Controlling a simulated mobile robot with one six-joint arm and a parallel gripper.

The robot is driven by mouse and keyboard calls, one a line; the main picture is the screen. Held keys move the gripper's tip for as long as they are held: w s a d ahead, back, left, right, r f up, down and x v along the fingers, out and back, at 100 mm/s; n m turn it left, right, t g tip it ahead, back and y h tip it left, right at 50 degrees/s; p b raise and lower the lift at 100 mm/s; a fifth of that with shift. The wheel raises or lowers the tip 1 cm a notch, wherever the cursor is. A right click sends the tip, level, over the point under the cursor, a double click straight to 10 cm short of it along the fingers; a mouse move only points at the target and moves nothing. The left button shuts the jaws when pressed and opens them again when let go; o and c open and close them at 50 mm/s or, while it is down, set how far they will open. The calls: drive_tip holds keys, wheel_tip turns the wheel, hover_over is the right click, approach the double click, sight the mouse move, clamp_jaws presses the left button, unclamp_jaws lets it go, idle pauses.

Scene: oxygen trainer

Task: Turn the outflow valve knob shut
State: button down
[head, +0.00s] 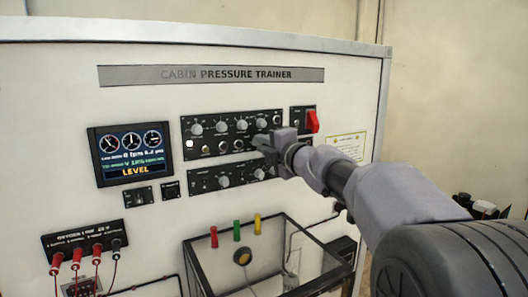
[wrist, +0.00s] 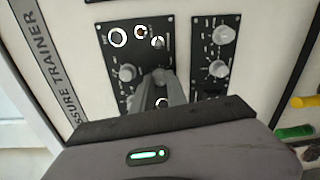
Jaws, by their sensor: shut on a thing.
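The trainer's upper black control panel (head: 186,124) carries rows of knobs and small switches. My gripper (head: 262,143) reaches in from the right to the lower row of this panel. In the wrist view my gripper (wrist: 157,76) has its two fingers close together with their tips against the panel. They are shut on the outflow valve knob, which they hide almost wholly. Its turn angle and label cannot be read. A pale round knob (wrist: 128,72) stands just left of the fingertips in the wrist view.
A lower knob panel (head: 206,183) lies just below my gripper. A red switch (head: 312,121) stands to its upper right. The display (head: 131,154) reads LEVEL. A clear framed box (head: 290,292) with yellow, green and red fittings juts out below. Red plugs (head: 76,258) hang at lower left.

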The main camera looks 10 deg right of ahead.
drive_tip(key=n+b, duration=0.2)
drive_tip(key=n, duration=0.2)
drive_tip(key=shift+n, duration=0.3)
drive_tip(key=shift+r+b, duration=0.1)
drive_tip(key=shift+b, duration=0.2)
drive_tip(key=c, duration=1.3)
unclamp_jaws()
drive_tip(key=v, duration=1.7)
drive_tip(key=shift+s+f, duration=0.2)
drive_tip(key=shift+s, duration=0.05)
